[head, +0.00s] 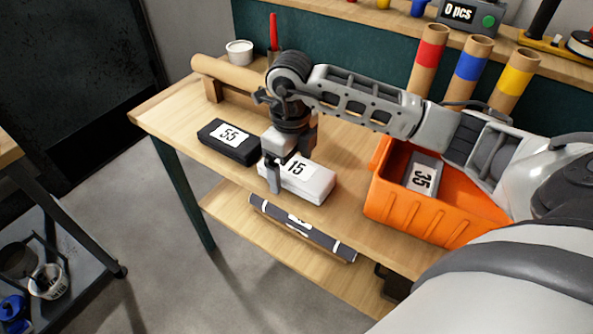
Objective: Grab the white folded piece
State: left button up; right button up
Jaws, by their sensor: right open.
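The white folded piece (312,184), labelled 15, lies flat on the wooden table near its front edge. My right gripper (287,168) is over its left part, pointing down and open. One finger reaches down at the near side of the piece and covers part of it. The far finger is mostly hidden, and I cannot tell whether either finger touches the piece. A black folded piece (218,146), labelled 55, lies just left of the white one. My left gripper is not in view.
An orange bin (407,217) holding a grey piece (424,174) labelled 35 stands to the right. A dark piece (300,228) lies on the lower shelf.

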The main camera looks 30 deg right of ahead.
jog(key=shift+f, duration=0.35)
jog(key=c, duration=1.1)
jog(key=shift+c, duration=0.2)
jog(key=shift+r, duration=0.15)
